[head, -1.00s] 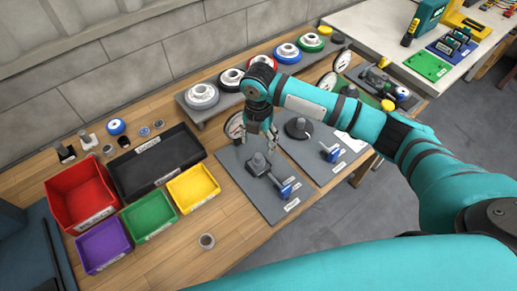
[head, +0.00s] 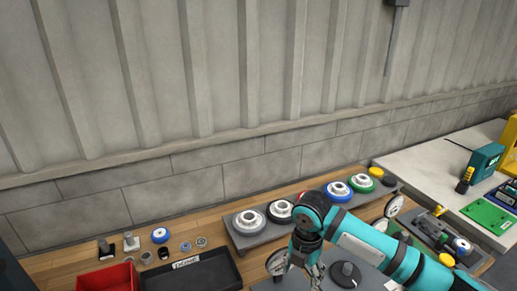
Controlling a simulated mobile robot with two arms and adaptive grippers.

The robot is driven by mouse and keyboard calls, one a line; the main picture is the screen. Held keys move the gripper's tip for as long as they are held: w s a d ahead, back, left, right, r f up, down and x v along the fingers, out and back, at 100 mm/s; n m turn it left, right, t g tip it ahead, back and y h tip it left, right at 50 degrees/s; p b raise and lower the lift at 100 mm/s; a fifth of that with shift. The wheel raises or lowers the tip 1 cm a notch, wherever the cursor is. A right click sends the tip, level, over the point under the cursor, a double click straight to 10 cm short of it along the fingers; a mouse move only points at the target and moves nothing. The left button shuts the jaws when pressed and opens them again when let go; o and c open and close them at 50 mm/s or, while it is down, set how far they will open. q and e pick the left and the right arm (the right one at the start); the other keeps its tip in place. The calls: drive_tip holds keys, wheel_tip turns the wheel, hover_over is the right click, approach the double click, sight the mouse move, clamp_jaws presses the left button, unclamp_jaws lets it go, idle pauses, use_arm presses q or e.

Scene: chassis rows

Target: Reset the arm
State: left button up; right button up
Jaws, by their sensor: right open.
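My right arm comes in from the lower right in the head view, teal with dark joints. My right gripper (head: 315,270) points down near the bottom edge, in front of the shelf of wheels. It is open, and I see nothing held in it. A grey mat with a dark round part (head: 345,274) lies just right of the gripper. A wheel on a stand (head: 277,262) stands just left of it. My left gripper is not in view.
A raised grey shelf (head: 246,243) holds several wheels with coloured rims along the wall. A black tray (head: 205,272) and a red bin (head: 108,279) are at the lower left. A white table (head: 430,162) with a teal tool (head: 483,163) is at the right.

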drive_tip(key=s+a+f+m+t+y, duration=0.25)
drive_tip(key=s+a+f+m, duration=0.35)
drive_tip(key=s+a+m, duration=0.4)
drive_tip(key=s+d+f+m+h, duration=0.2)
drive_tip(key=s+d+f+m, duration=0.1)
drive_tip(key=s+d+m, duration=1.3)
drive_tip(key=s+d+f+b+x, duration=0.1)
drive_tip(key=s+x, duration=0.2)
drive_tip(key=x, duration=1)
drive_tip(key=s+b+x, duration=0.1)
drive_tip(key=s+x, duration=0.2)
drive_tip(key=x, duration=1)
drive_tip(key=s+d+f+g+b, duration=0.1)
drive_tip(key=s+d+f, duration=0.2)
drive_tip(key=s+f, duration=1.3)
wheel_tip(320, 180, down, 3)
drive_tip(key=shift+s+r+b, duration=0.25)
drive_tip(key=shift+s+b, duration=0.1)
drive_tip(key=shift+b, duration=0.05)
